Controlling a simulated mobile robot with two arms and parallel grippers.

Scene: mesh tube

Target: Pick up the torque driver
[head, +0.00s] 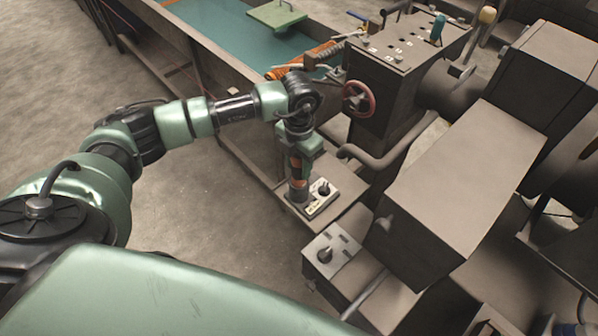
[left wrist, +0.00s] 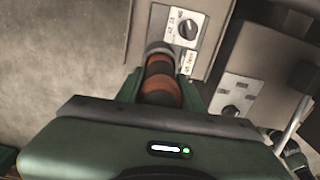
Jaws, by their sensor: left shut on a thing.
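The torque driver is a dark cylinder with orange-brown bands (left wrist: 160,82) and a grey end, seen in the left wrist view. It also shows in the head view as a short upright piece (head: 298,186) below my left gripper (head: 297,160). My left gripper is shut on it, with green fingers on both sides in the left wrist view (left wrist: 165,98). Its lower end is at a small light panel with a dark knob (head: 322,189). I cannot tell whether it touches the surface there. The gripper body hides its upper part. My right gripper is not in view.
A second knob panel (head: 330,250) stands closer to me. A machine block with a red handwheel (head: 358,98) and a big grey housing (head: 455,185) crowd the right. A blue-green trough (head: 235,40) lies behind. Open floor (head: 200,225) is at the left.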

